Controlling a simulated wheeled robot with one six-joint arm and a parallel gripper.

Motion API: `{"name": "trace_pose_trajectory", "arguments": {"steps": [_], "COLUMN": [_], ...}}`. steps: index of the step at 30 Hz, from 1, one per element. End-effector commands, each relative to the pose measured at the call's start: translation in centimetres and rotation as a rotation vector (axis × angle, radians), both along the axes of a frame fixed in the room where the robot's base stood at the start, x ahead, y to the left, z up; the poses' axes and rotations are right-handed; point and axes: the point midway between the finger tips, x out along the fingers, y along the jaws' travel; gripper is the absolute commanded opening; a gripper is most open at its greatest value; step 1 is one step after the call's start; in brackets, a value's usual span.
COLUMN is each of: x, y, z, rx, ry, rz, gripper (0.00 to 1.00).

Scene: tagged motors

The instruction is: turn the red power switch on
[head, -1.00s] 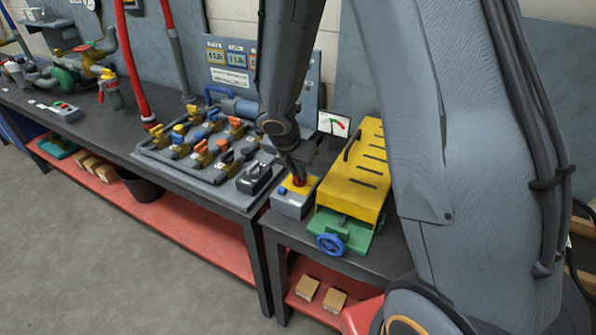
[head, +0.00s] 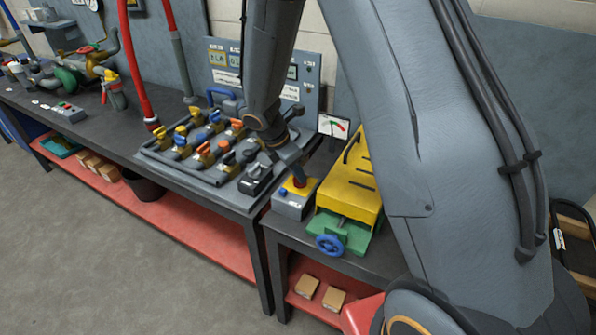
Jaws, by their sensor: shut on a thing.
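The red power switch (head: 298,182) is a small red part on the yellow top of a grey box (head: 289,204), which stands on the bench left of the yellow machine. My gripper (head: 298,176) reaches down to it from the upper left and is shut on the red switch. The jaws and my wrist hide much of the switch, so its exact angle is hard to tell.
A yellow machine (head: 353,181) with a blue handwheel (head: 329,245) stands close on the right. A black device (head: 256,179) and a tray of several valves (head: 177,169) are to the left. A gauge (head: 334,125) stands behind.

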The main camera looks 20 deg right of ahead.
Motion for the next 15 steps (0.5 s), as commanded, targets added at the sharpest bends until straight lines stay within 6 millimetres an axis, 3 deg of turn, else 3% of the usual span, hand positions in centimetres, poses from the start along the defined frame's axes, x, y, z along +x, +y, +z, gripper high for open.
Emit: {"name": "trace_pose_trajectory", "arguments": {"steps": [15], "x": [0.52], "y": [-0.01], "z": [0.01], "rx": [-0.001], "ry": [-0.001], "rz": [-0.492], "gripper": [0.00]}}
